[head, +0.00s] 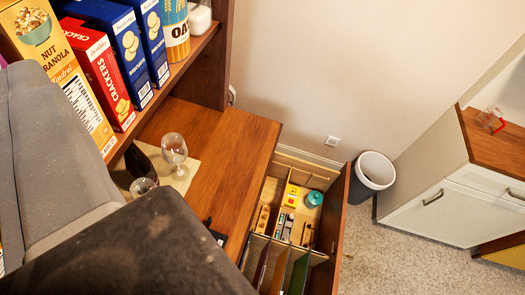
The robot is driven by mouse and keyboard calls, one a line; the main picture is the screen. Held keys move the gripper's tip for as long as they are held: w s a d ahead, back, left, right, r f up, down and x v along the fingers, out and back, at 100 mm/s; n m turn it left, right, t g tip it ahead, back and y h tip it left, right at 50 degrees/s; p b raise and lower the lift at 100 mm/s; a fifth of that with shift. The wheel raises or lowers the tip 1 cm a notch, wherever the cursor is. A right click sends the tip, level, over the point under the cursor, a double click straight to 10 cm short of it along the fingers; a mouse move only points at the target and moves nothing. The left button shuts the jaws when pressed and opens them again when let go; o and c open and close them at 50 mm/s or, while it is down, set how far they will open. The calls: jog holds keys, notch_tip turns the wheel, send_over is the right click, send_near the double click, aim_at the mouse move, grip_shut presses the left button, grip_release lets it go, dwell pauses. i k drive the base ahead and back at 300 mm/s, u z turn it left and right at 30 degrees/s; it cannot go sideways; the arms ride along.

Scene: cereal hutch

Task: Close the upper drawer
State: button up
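The upper drawer (341,225) stands pulled out below the wooden counter, at the lower middle of the head view. Its brown front panel is on the right side, apart from the cabinet. Inside are a teal round container (314,198), a yellow box (292,193), small items and several upright folders or dividers (299,272). The drawer's near end is cut off by the lower picture edge. Large grey and dark parts of my arm fill the lower left, left of the drawer and apart from it in the picture. I cannot make out my gripper's fingertips.
The counter (235,165) holds two wine glasses, one clear (174,150), one partly hidden (142,187). A shelf above bears a cracker box (103,75) and other food boxes. A bin (371,176) stands past the drawer. A white cabinet (450,210) is at right, with carpet between.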

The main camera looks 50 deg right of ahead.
aim_at(329, 219)
jog(key=z, duration=0.2)
jog(key=k, duration=0.7)
jog(key=z, duration=0.8)
jog(key=k, duration=1.05)
jog(key=z, duration=0.4)
jog(key=k, duration=0.65)
jog(key=z, duration=0.4)
jog(key=i, duration=1.7)
